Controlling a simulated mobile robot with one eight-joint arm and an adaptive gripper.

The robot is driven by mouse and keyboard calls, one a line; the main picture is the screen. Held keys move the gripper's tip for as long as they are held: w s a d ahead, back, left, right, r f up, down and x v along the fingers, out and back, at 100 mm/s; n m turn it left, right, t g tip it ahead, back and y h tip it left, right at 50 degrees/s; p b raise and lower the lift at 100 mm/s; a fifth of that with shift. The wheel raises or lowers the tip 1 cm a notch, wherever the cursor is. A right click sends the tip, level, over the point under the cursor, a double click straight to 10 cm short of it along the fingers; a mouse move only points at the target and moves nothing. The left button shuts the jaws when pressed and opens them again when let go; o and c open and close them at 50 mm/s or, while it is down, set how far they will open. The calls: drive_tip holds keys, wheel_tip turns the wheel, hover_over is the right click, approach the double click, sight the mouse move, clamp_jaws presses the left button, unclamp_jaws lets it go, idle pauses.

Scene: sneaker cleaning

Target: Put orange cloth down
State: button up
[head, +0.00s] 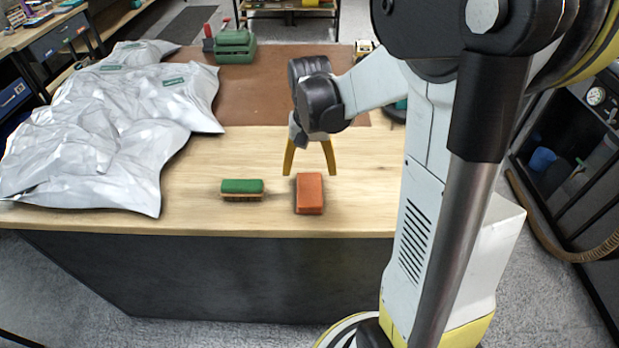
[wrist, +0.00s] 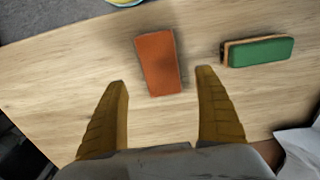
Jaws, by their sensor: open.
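The orange cloth (head: 309,194) is a folded block lying on the wooden table near its front edge. It also shows in the wrist view (wrist: 159,62), ahead of the fingertips. My gripper (head: 309,174) is open above and just behind the cloth, with its yellow fingers spread. In the wrist view my gripper (wrist: 165,88) has nothing between its fingers, and the cloth appears apart from both.
A green-topped brush (head: 242,188) lies left of the cloth, also in the wrist view (wrist: 258,51). Silvery bags (head: 110,120) cover the table's left side. Bare wood surrounds the cloth.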

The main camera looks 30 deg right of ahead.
sight(309, 189)
drive_tip(key=s+a+r+n+t, duration=0.6)
drive_tip(key=s+a+r, duration=0.4)
drive_tip(key=a, duration=0.3)
drive_tip(key=shift+s+a+r+n+t+p, duration=0.2)
drive_tip(key=shift+s+r+n+t+p, duration=0.2)
drive_tip(key=shift+r+t, duration=0.3)
drive_tip(key=shift+r, duration=0.1)
